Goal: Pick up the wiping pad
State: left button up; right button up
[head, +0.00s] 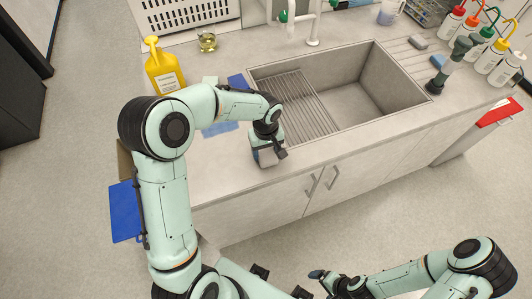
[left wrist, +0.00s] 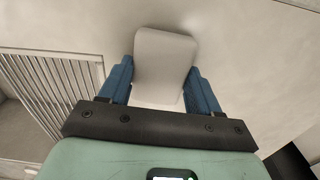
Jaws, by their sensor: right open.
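A pale grey block that looks like the wiping pad (left wrist: 163,65) lies between the blue fingers of my left gripper (left wrist: 163,68) in the left wrist view. The fingers lie close along both its sides; whether they grip it is unclear. In the head view my left gripper (head: 268,148) points down near the counter's front edge, left of the sink, with the pad (head: 268,157) partly hidden beneath it. Whether the pad touches the counter is unclear. My right gripper (head: 310,283) is open at the bottom of the head view, away from the counter.
The sink (head: 375,85) with its ridged drainboard (head: 300,100) is right of my left gripper. A yellow bottle (head: 163,70) and a small glass vessel (head: 207,42) stand behind my left arm. Several wash bottles (head: 475,45) stand at the right. Flat blue pieces (head: 218,129) lie on the counter.

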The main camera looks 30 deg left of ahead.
aim_at(266, 152)
pick_arm(q)
jog(key=shift+r, duration=0.1)
notch_tip(266, 152, up, 20)
jog(key=p, duration=0.2)
pick_arm(e)
jog(key=shift+w+r, duration=1)
jog(key=shift+r, duration=0.25)
